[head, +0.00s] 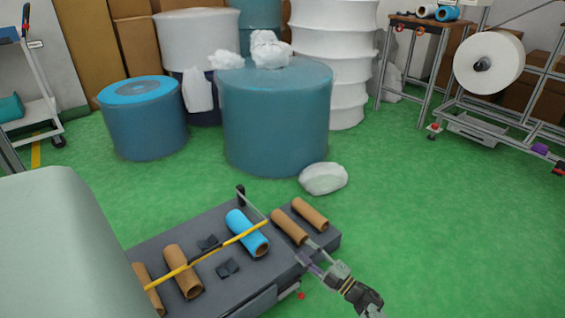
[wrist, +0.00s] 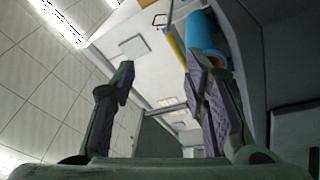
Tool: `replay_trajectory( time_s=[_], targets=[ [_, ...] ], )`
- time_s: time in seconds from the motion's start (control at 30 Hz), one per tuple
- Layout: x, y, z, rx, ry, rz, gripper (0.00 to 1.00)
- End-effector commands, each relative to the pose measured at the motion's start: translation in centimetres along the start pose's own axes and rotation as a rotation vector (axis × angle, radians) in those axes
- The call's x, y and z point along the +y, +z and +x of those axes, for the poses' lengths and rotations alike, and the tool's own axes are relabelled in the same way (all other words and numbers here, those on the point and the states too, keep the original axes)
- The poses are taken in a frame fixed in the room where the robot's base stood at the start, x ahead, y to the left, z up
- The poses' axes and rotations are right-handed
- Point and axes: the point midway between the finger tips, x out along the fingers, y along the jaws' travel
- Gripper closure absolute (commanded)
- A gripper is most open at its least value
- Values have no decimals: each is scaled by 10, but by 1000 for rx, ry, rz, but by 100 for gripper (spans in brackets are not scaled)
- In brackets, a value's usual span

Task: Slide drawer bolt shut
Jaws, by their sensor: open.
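My gripper (head: 307,250) is at the front right corner of the grey bench (head: 215,225), its fingers pointing up and left towards the bench. In the wrist view my gripper (wrist: 158,72) is open, with nothing between its two fingers. A grey panel that may be a drawer front (head: 262,303) shows below the bench's front edge. A small red part (head: 301,295) sits low near that corner, just below and left of my gripper. I cannot tell whether it belongs to the bolt. I cannot make out the bolt or its position in either view.
The blue tube (wrist: 205,38) is close to the right finger in the wrist view. Green floor (head: 440,220) is clear to the right.

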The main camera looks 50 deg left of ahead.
Motion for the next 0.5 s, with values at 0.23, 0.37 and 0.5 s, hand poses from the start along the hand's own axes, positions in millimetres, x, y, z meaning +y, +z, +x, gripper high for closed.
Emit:
replay_trajectory(
  time_s=[0.23,0.37,0.5],
  targets=[
    [35,-17,36,24,49,-13,59],
    [52,-26,53,36,73,-18,59],
    [71,-37,70,48,102,-22,59]
  ],
)
